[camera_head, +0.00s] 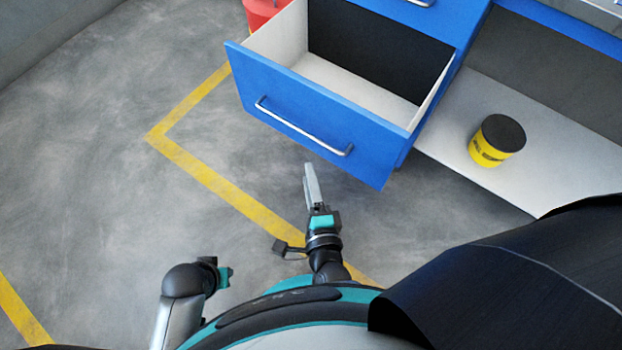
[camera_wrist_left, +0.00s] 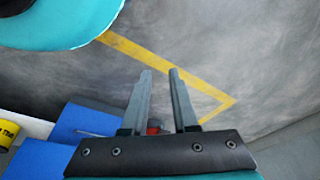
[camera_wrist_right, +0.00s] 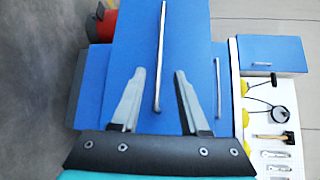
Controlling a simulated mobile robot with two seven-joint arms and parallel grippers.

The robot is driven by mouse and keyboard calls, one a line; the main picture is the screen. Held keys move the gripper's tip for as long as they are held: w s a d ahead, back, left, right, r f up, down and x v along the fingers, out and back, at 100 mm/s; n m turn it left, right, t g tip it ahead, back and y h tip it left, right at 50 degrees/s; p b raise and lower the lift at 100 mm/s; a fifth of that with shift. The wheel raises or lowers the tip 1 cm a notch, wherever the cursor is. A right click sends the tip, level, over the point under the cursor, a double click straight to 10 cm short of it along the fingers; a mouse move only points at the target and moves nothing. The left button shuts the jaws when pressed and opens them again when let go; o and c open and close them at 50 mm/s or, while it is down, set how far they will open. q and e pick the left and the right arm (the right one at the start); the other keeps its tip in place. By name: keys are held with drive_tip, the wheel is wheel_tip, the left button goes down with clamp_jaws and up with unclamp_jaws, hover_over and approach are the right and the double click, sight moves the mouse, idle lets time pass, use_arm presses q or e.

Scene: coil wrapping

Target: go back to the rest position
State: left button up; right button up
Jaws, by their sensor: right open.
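My right gripper (camera_head: 312,172) points up the picture in the head view, in front of a blue drawer (camera_head: 315,125) and apart from it. In the right wrist view its two fingers (camera_wrist_right: 159,72) are spread with nothing gripped, and the drawer's silver handle (camera_wrist_right: 160,60) shows beyond them. The drawer is pulled out and looks empty inside. My left gripper (camera_wrist_left: 159,70) shows in the left wrist view with its fingers apart and empty, over grey floor with a yellow line. In the head view my left arm is low at the left, and its fingers cannot be made out.
A yellow can with a black lid (camera_head: 497,140) stands on a white shelf (camera_head: 550,160) to the right. A red object (camera_head: 262,12) is behind the drawer. The grey floor (camera_head: 90,150) at the left is clear. The right wrist view shows a hammer (camera_wrist_right: 275,137) on a white surface.

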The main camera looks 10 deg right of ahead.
use_arm(q)
drive_tip(key=shift+w+r, duration=0.1)
drive_tip(key=shift+w, duration=0.15)
use_arm(e)
drive_tip(key=s+d+f+n+g+y+p, duration=0.4)
drive_tip(key=s+f+n+g, duration=0.45)
drive_tip(key=f+n, duration=0.6)
use_arm(q)
drive_tip(key=s+a+f+p, duration=0.4)
drive_tip(key=s+a+f, duration=0.3)
drive_tip(key=s, duration=0.4)
drive_tip(key=shift+s+a+f+y, duration=0.25)
drive_tip(key=shift+f+y, duration=0.15)
drive_tip(key=shift+f, duration=0.4)
use_arm(e)
drive_tip(key=s+d+f+n+g+h, duration=0.2)
drive_tip(key=s+d+n, duration=0.2)
drive_tip(key=s+d, duration=0.2)
drive_tip(key=s+d+f+n+g+h, duration=0.1)
drive_tip(key=s+d+f+n+g, duration=0.2)
drive_tip(key=s+d, duration=0.3)
drive_tip(key=s+n, duration=0.1)
drive_tip(key=s, duration=0.1)
drive_tip(key=shift+s+g+h, duration=0.3)
drive_tip(key=shift+g+h, duration=0.05)
drive_tip(key=shift+h, duration=0.05)
drive_tip(key=shift+a, duration=0.1)
